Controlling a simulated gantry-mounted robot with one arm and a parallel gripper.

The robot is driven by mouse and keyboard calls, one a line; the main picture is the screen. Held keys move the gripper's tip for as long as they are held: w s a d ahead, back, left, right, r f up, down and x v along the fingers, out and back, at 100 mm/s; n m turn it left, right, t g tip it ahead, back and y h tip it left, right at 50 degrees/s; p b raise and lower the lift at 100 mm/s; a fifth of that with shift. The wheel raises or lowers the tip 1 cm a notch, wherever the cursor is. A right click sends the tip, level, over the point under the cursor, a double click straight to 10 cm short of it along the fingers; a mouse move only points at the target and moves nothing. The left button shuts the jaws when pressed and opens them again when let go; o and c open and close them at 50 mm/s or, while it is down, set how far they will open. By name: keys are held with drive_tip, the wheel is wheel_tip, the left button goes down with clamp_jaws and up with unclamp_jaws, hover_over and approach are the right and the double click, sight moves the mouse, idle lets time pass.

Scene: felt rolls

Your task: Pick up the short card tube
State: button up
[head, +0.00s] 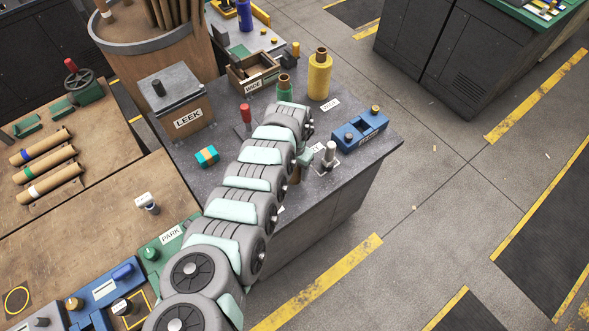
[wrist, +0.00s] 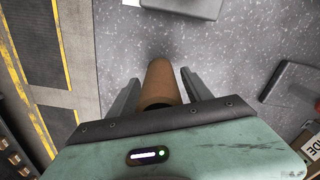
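The short card tube (wrist: 160,78) is plain brown and hollow, with its open end facing my wrist camera. It stands between the two fingers of my gripper (wrist: 160,86). The fingers are apart, one on each side of the tube, with a narrow gap visible at the left; contact at the right is hard to tell. In the head view, a small part of the brown tube (head: 295,175) shows beneath my gripper (head: 304,158), near the front edge of the grey table. My arm hides much of this area.
A grey stand with a pale peg (head: 330,153) and a blue device (head: 360,131) are just right of the gripper. A green spool (head: 284,90), a yellow roll (head: 320,75) and a red-topped peg (head: 246,113) stand behind. A teal and orange block (head: 207,156) lies left.

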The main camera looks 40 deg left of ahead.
clamp_jaws()
idle(0.4)
drive_tip(key=shift+r, duration=0.1)
